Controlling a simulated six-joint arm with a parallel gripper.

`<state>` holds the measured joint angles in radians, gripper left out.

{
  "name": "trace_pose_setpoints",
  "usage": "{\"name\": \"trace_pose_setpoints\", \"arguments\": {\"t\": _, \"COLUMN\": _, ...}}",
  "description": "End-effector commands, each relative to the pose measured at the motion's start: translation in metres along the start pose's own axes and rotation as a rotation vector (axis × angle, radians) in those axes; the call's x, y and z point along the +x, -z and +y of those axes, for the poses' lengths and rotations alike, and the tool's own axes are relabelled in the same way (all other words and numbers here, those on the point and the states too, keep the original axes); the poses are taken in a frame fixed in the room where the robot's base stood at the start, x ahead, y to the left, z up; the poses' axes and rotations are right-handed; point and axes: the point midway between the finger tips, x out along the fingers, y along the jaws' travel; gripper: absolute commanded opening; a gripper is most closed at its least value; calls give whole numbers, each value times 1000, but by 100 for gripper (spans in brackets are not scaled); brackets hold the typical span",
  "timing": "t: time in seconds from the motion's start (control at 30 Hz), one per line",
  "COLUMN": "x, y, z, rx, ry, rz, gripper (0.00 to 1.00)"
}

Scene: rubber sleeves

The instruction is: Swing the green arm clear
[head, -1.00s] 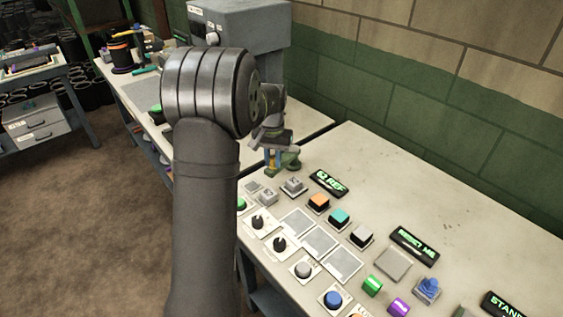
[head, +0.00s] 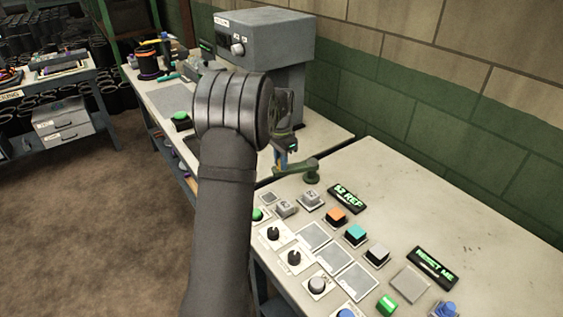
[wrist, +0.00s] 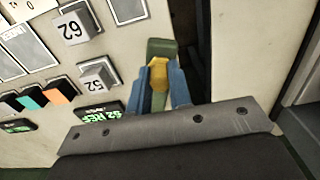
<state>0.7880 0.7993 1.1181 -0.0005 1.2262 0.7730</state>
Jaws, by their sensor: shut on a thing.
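The green arm (head: 301,166) is a short green bar at the near table's left back edge, with a round base at its right end. In the head view it reaches left from that base. My gripper (head: 283,163) has blue fingers and is shut on the green arm's free end. In the wrist view the green arm (wrist: 161,47) shows beyond my gripper (wrist: 159,85), with a yellow part between the blue fingers. The fingers hide part of the arm.
A dark gap separates the near table (head: 450,190) from the far bench, which bears a grey machine (head: 265,40). The table's back right is bare.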

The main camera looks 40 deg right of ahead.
Motion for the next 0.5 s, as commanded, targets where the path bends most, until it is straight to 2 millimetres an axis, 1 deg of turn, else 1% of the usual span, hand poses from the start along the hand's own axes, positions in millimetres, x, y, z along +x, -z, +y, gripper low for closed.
{"name": "trace_pose_setpoints", "arguments": {"t": 0.4, "x": -2, "y": 2, "z": -2, "rx": 8, "ry": 6, "rz": 5, "gripper": 0}}
{"name": "trace_pose_setpoints", "arguments": {"t": 0.43, "x": -2, "y": 2, "z": -2, "rx": 8, "ry": 6, "rz": 5, "gripper": 24}}
{"name": "trace_pose_setpoints", "arguments": {"t": 0.5, "x": -1, "y": 2, "z": -2, "rx": 7, "ry": 6, "rz": 5, "gripper": 38}}
